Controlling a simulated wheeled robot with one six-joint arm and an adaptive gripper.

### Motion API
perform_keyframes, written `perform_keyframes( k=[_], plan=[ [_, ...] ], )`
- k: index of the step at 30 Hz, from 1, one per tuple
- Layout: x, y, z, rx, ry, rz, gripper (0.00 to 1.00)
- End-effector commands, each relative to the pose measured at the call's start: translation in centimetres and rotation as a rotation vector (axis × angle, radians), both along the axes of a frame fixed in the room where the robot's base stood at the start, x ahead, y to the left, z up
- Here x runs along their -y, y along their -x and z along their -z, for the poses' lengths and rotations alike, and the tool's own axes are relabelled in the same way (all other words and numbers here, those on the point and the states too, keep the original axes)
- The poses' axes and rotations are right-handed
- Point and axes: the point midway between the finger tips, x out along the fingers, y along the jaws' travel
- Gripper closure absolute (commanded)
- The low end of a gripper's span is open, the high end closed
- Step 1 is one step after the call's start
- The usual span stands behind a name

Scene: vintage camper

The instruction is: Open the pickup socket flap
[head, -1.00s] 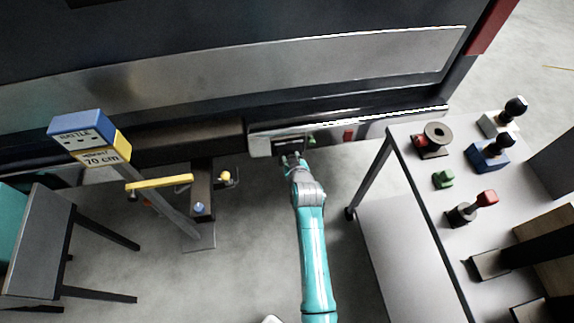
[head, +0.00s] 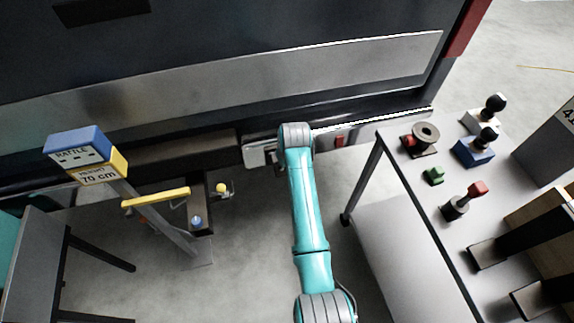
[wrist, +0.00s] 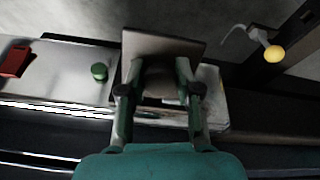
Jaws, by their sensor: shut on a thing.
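In the wrist view, the pickup socket flap (wrist: 163,45) is a grey-brown plate standing out past the edge of the pale bumper panel. My gripper (wrist: 159,90) has one finger on each side of the flap's lower part and is shut on it. The flap looks swung out from the panel, but its exact angle is hard to tell. The socket behind it is mostly hidden by the flap and fingers. In the head view my arm covers the flap and my gripper; the left end of the bumper panel (head: 258,154) shows beside the arm.
On the panel sit a green knob (wrist: 99,72) and a red block (wrist: 15,60). A tow hitch with a yellow ball (head: 221,188) and a yellow-barred post (head: 155,198) stand left. A table (head: 405,185) with several tools stands right.

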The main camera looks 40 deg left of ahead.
Motion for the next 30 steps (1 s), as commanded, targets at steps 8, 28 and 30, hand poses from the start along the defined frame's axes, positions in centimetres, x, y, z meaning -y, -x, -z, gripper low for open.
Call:
perform_keyframes(
  k=[8,28,30],
  plan=[
    [-0.5,-0.6,-1.6,-0.133,0.158,0.001,1.0],
    [-1.0,-1.0,-2.9,-0.32,0.377,0.001,1.0],
    [-1.0,-1.0,-3.0,-0.331,0.391,0.002,1.0]
  ],
)
